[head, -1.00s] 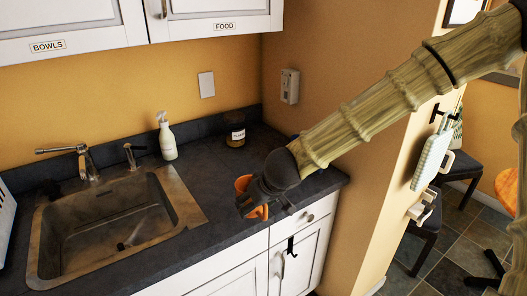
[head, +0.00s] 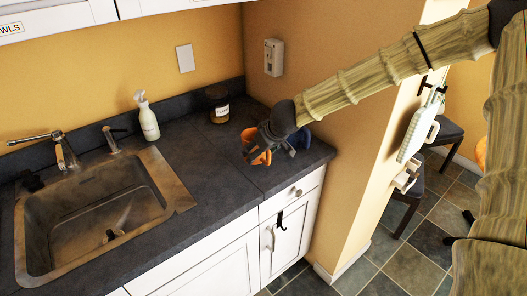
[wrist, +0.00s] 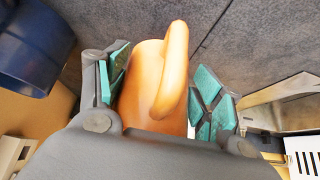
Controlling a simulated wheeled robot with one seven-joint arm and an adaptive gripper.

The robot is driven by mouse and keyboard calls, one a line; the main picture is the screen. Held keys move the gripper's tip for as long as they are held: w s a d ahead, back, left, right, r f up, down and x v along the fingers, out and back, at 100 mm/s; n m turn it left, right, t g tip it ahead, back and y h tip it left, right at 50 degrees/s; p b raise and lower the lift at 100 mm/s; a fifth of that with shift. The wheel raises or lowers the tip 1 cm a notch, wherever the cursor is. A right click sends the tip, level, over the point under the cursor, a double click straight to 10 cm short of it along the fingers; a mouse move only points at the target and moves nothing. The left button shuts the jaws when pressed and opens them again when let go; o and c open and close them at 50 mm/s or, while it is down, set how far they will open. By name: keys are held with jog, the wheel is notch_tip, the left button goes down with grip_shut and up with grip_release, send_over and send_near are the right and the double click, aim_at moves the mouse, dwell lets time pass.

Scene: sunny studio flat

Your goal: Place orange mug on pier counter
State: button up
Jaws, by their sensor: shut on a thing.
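The orange mug (head: 250,137) is between the fingers of my gripper (head: 263,152) over the right part of the dark counter (head: 215,160). In the wrist view, the mug (wrist: 145,80) sits between the green pads of my gripper (wrist: 165,88), with its handle pointing up in the picture. The pads flank the mug on both sides, and my gripper hides part of it. The grey counter surface (wrist: 240,45) shows behind. I cannot tell whether the mug touches the counter.
A blue mug-like thing (head: 299,139) stands just right of my gripper, also at the upper left in the wrist view (wrist: 35,45). A dark labelled jar (head: 218,105), a spray bottle (head: 148,118) and the sink (head: 95,215) are farther left. The counter between sink and gripper is clear.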

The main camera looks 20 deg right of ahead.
aim_at(263, 155)
jog(key=shift+w+d+f, duration=0.15)
jog(key=shift+w+d, duration=0.45)
jog(key=shift+w, duration=0.2)
jog(key=shift+w+d+p, duration=0.3)
jog(key=shift+d, duration=0.05)
jog(key=shift+f, duration=1.75)
jog(key=shift+f, duration=0.1)
jog(key=o, duration=1.3)
jog(key=shift+c, duration=0.2)
